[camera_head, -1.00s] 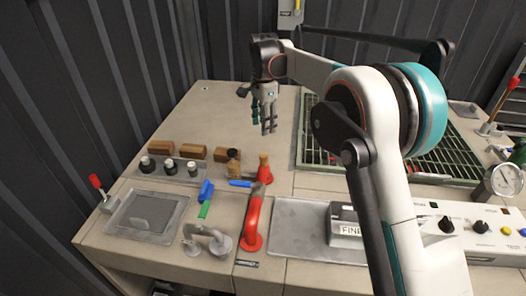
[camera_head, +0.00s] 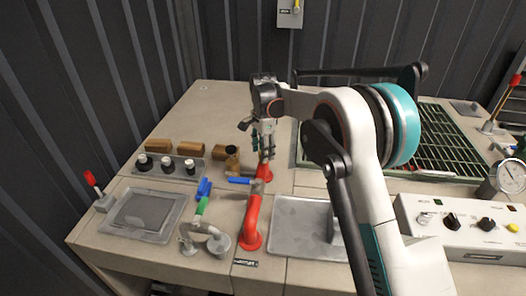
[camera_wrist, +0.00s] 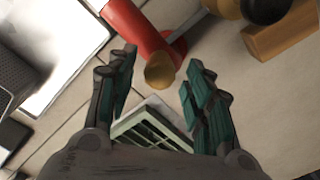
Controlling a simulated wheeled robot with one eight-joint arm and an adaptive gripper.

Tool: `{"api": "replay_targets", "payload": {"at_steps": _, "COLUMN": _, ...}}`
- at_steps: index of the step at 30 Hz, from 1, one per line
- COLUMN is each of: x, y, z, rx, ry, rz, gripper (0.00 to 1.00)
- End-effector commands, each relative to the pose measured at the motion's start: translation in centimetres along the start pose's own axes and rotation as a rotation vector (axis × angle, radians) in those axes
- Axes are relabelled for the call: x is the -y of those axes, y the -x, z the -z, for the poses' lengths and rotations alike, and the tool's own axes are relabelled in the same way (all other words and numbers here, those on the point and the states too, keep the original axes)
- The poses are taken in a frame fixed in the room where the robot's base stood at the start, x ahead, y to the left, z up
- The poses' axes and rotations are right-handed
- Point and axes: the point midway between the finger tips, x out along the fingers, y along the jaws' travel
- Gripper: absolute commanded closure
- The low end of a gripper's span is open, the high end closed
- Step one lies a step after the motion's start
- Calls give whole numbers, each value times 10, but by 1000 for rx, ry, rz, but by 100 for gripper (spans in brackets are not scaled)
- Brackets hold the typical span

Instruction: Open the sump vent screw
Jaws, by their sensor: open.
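A small brass screw-like knob (camera_wrist: 160,72) shows in the wrist view, beside a red pipe (camera_wrist: 138,32); I take it to be the sump vent screw. My gripper (camera_wrist: 158,80) is open, with its two teal fingers on either side of the knob in that picture. I cannot tell whether the fingertips reach down around it. In the head view my gripper (camera_head: 265,152) hangs pointing down over a short red fitting (camera_head: 264,172), and its fingers cover the fitting's top. No contact shows.
A blue-handled red pipe (camera_head: 251,220) stands just in front. A brass valve (camera_head: 232,158), wooden blocks (camera_head: 190,150) and black-knobbed valves (camera_head: 167,164) are to the left. A green grating (camera_head: 440,135) and control panel (camera_head: 465,222) lie right. The bench's back left is clear.

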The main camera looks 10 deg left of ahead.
Motion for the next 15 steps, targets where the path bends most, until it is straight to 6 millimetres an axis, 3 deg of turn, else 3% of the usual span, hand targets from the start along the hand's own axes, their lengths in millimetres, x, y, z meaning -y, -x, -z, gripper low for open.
{"api": "replay_targets", "payload": {"at_steps": 7, "x": 0, "y": -1, "z": 0, "rx": 0, "ry": 0, "rz": 0, "gripper": 53}}
{"api": "replay_targets", "payload": {"at_steps": 13, "x": 0, "y": 0, "z": 0, "rx": 0, "ry": 0, "rz": 0, "gripper": 96}}
{"api": "replay_targets", "payload": {"at_steps": 15, "x": 0, "y": 0, "z": 0, "rx": 0, "ry": 0, "rz": 0, "gripper": 97}}
